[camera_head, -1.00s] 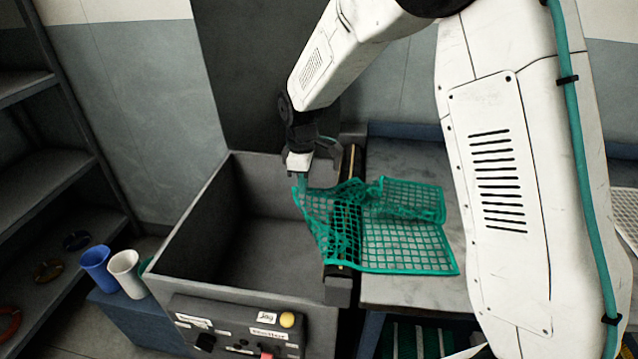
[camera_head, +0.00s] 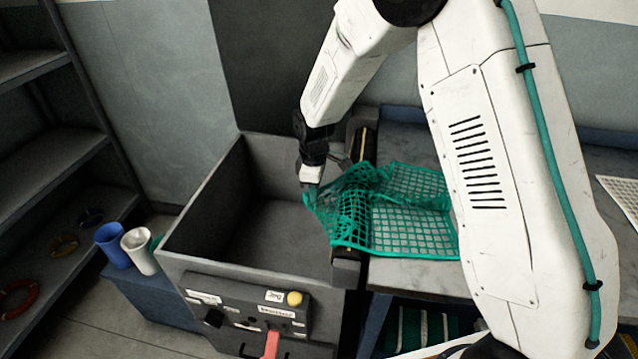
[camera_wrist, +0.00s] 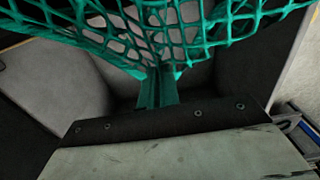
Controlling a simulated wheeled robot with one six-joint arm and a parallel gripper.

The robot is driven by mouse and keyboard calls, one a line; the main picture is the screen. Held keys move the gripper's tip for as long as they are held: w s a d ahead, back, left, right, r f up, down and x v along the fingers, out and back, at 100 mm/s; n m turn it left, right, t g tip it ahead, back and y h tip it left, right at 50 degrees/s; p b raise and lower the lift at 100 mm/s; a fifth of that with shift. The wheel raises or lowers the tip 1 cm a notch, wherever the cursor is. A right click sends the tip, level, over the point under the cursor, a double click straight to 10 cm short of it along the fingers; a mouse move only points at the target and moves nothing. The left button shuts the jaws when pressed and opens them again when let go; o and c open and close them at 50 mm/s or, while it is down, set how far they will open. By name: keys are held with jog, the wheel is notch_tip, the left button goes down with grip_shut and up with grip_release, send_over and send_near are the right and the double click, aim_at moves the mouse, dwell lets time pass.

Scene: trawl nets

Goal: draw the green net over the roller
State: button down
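The green net (camera_head: 412,228) lies on the grey table right of the roller (camera_head: 369,148) and runs across the top of it. Its left part is bunched and hangs past the roller over the open grey bin (camera_head: 205,202). My gripper (camera_head: 309,188) is left of the roller, low over the bin, at the net's left end. In the wrist view, the net (camera_wrist: 185,35) gathers to a narrow bunch (camera_wrist: 158,88) at my gripper, which is shut on it. The fingertips are mostly hidden. The net covers the roller's middle.
A control panel (camera_head: 249,312) with a yellow knob (camera_head: 294,299) and a red lever (camera_head: 271,344) is on the bin's front. Blue (camera_head: 113,246) and white (camera_head: 139,251) cups stand left of the bin. A shelf (camera_head: 60,170) is at far left.

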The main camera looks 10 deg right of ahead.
jog(key=shift+f, duration=0.1)
jog(key=shift+c, duration=1.4)
grip_release()
notch_tip(320, 180, up, 6)
jog(key=shift+f, duration=0.25)
jog(key=shift+r, duration=0.1)
